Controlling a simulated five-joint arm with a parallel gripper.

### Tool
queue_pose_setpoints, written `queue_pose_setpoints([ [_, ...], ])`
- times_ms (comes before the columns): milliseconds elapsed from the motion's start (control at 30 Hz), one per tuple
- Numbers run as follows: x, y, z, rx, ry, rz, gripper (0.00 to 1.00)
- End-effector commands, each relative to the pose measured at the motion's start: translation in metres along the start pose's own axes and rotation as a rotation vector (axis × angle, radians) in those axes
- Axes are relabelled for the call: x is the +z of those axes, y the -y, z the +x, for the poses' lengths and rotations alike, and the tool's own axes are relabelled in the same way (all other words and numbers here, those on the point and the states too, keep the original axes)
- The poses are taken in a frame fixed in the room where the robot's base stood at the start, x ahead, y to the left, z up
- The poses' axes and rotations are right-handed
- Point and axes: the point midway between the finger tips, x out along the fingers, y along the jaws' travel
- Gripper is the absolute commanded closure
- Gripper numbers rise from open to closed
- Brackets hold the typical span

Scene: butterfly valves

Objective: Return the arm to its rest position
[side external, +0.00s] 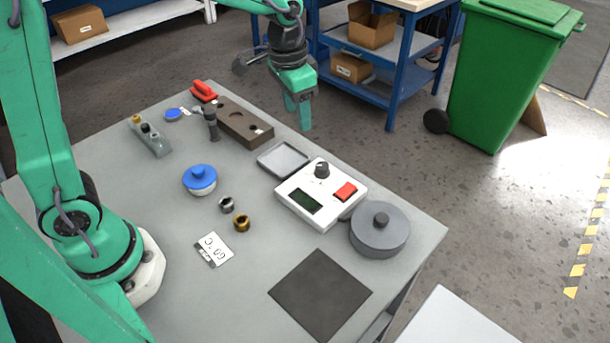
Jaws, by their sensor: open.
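My green gripper (299,115) hangs in the air above the far edge of the grey table (150,200), pointing down. Its two fingers are apart and nothing shows between them. In the picture it is above the shallow grey tray (283,160) and right of the brown block with holes (235,122). It appears clear of both, though its exact height is hard to tell. My arm reaches from the base at the left out of the top of the picture and back down to the gripper.
A white device (320,195) with a knob and red button stands beside a grey lidded pot (380,229). A blue-lidded jar (200,181), two nuts, a label card (213,249) and a dark mat (320,294) lie nearer. A red-handled piece (204,91) is at the far corner.

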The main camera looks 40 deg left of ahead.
Motion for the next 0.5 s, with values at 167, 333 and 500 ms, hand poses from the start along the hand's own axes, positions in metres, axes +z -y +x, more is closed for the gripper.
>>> queue_pose_setpoints([
  [167, 0.028, 0.007, -0.029, -0.012, -0.058, -0.048, 0.50],
  [333, 0.055, 0.011, -0.050, -0.023, -0.109, -0.094, 0.50],
  [500, 0.083, 0.013, -0.067, -0.035, -0.161, -0.140, 0.50],
])
